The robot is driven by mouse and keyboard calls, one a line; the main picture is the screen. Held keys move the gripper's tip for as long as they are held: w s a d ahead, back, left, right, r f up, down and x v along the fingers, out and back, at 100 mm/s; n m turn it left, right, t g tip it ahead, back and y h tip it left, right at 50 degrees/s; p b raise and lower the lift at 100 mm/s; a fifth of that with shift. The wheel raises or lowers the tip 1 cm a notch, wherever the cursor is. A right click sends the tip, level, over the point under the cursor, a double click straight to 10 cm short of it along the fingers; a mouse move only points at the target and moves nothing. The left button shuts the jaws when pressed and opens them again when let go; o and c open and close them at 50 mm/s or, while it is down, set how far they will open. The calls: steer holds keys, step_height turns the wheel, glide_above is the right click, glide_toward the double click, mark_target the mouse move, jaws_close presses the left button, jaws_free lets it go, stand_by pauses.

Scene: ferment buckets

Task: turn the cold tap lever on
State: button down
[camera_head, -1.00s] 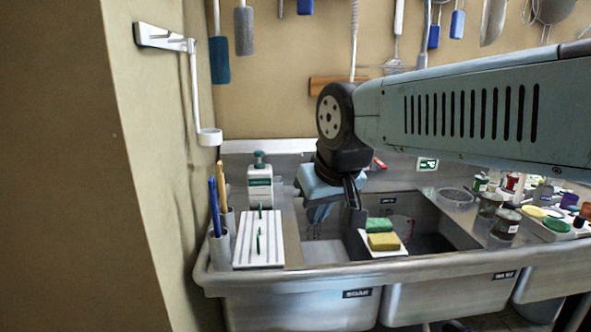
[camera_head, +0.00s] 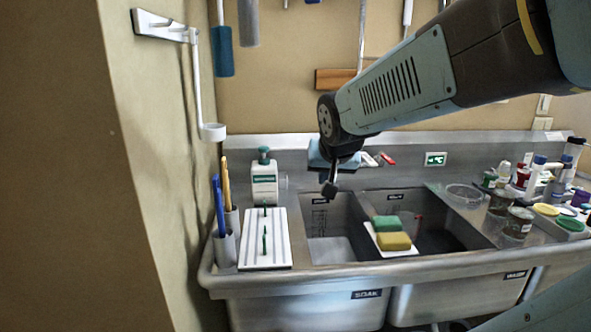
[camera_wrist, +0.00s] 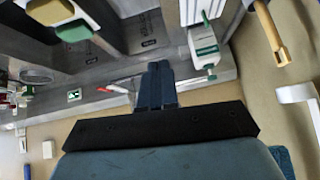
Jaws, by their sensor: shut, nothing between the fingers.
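My gripper (camera_head: 329,188) points down over the back rim of the soak basin, its fingers shut and empty. In the wrist view its fingers (camera_wrist: 158,75) lie together against the steel back of the sink. A red-ended lever (camera_head: 388,158) with a pale part beside it shows just right of my wrist at the backsplash. It also shows in the wrist view, left of my fingers, as a pale lever with a red end (camera_wrist: 104,90). No blue-marked cold lever can be made out; my gripper and wrist hide part of the backsplash.
A soap bottle (camera_head: 264,180) stands left of my gripper. A white rack (camera_head: 264,240) lies left of the soak basin (camera_head: 325,222). Green (camera_head: 387,222) and yellow (camera_head: 394,241) sponges sit on the divider. Several jars stand at right.

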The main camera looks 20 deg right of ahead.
steer(key=w+d+f+m+t, duration=0.2)
steer(key=w+d+f+m, duration=0.1)
steer(key=w+d, duration=0.4)
steer(key=w+d+f+m+t, duration=0.25)
steer(key=w+d, duration=0.25)
steer(key=w, duration=0.5)
steer(key=w+d+f+m+t+y, duration=0.2)
steer(key=w+d+f+m+t, duration=0.3)
steer(key=d+f+m, duration=0.4)
steer(key=w+a, duration=0.2)
steer(key=w, duration=0.9)
steer(key=shift+w+a+r+n, duration=0.15)
steer(key=shift+w+a+n, duration=0.05)
steer(key=shift+w+n, duration=0.15)
steer(key=shift+d+t, duration=0.15)
steer(key=shift+t, duration=0.1)
